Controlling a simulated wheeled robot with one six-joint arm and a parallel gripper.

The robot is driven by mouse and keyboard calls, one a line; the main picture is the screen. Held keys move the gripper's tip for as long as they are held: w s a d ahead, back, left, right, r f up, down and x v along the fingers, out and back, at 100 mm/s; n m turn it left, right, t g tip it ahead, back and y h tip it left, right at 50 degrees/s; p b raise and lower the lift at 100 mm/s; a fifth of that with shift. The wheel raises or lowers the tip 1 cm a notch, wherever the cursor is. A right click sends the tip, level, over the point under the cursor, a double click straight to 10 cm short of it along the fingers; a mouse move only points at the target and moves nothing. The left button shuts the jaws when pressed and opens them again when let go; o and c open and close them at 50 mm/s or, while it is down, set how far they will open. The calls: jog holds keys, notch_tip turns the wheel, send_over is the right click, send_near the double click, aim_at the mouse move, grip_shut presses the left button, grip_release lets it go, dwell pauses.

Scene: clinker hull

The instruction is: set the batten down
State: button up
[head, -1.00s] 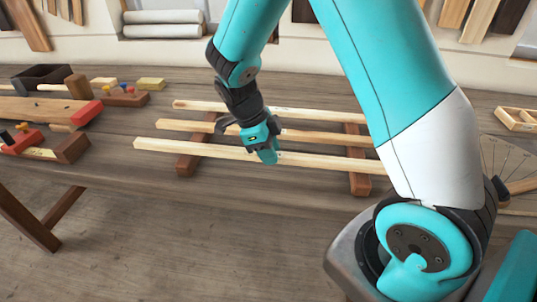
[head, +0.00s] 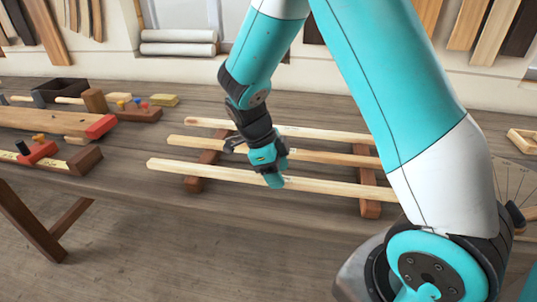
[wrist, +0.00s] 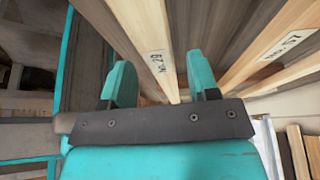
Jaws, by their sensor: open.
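The nearest batten (head: 330,188), a long pale strip of wood, lies across two dark wooden bearers, the left one (head: 194,183) and the right one (head: 370,208). My gripper (head: 273,180) is over this batten, left of its middle. In the wrist view, my gripper (wrist: 160,82) is open, with one teal finger on each side of a batten (wrist: 140,35) bearing a small written label. Gaps show between the fingers and the wood. Two more battens, the middle one (head: 330,158) and the back one (head: 330,134), lie behind, roughly parallel. My arm hides the battens' right ends.
Wooden planes and tools, one with a red end (head: 101,127), lie on the bench to the left. A dark open box (head: 62,90) stands behind them. A small divided tray (head: 522,140) is at the right. The bench front between tools and battens is clear.

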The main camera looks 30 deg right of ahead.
jog(key=v, duration=1)
jog(key=s+a+r+n+t+y, duration=0.1)
jog(key=s+a+n, duration=0.3)
jog(key=n, duration=0.7)
jog(key=s+a+r+n+t+y, duration=0.1)
jog(key=s+a+r+n+y, duration=0.2)
jog(key=s+n, duration=0.6)
jog(key=s+a+r+n+t+y, duration=0.1)
jog(key=s+a+r+n+y, duration=0.2)
jog(key=n, duration=1.1)
jog(key=s+a, duration=0.3)
jog(key=s, duration=0.1)
jog(key=shift+a+b, duration=0.25)
jog(key=shift+b, duration=0.05)
